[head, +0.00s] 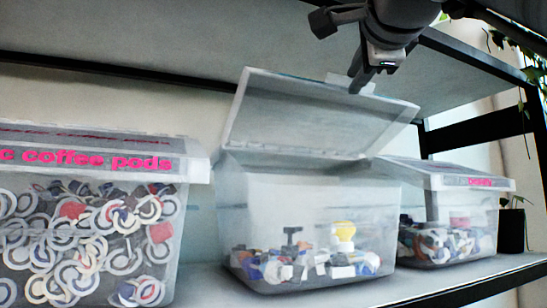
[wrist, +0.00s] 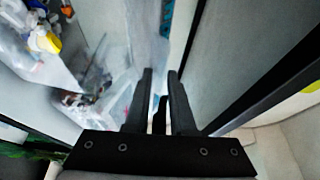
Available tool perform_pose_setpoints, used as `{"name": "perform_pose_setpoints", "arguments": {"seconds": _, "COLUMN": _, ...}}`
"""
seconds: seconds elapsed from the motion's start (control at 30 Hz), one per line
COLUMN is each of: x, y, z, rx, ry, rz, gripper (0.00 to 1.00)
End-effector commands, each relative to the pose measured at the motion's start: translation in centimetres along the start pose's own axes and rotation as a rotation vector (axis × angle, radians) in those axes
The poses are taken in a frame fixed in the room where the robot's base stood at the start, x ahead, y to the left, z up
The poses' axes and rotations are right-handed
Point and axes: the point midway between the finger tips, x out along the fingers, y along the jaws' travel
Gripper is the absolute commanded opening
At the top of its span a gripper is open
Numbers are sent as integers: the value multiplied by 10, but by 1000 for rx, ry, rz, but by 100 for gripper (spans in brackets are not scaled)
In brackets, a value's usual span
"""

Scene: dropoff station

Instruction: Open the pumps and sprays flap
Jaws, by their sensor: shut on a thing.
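The middle clear bin (head: 300,205) holds pump and spray heads, one with a yellow top. Its clear flap (head: 290,115) stands raised and tilted up, hinged along the bin's upper edge, so the bin's top is open. No label on this flap is readable from here. My gripper (head: 358,86) is at the flap's upper edge, toward its right end, and is shut on it. In the wrist view, the fingers (wrist: 161,76) close on the translucent flap (wrist: 148,35), which bears teal marks. The bin's contents (wrist: 42,38) show at upper left. The exact grip point is partly hidden.
A bin marked coffee pods (head: 90,225) stands on the left, lid down. Another lidded bin (head: 450,220) with a pink label stands on the right. All rest on a pale shelf (head: 400,285). An upper shelf (head: 160,35) is close above the raised flap and my arm.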

Motion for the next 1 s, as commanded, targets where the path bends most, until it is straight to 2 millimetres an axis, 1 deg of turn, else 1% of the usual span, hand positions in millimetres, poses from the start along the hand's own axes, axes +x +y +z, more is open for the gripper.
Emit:
{"name": "perform_pose_setpoints", "arguments": {"seconds": 0.2, "x": 3, "y": -11, "z": 1, "rx": 1, "ry": -2, "rz": -1, "gripper": 0}}
{"name": "perform_pose_setpoints", "arguments": {"seconds": 0.47, "x": 4, "y": -18, "z": 2, "rx": 0, "ry": -3, "rz": 0, "gripper": 0}}
{"name": "perform_pose_setpoints", "arguments": {"seconds": 1.0, "x": 4, "y": -20, "z": 2, "rx": 1, "ry": -2, "rz": 0, "gripper": 0}}
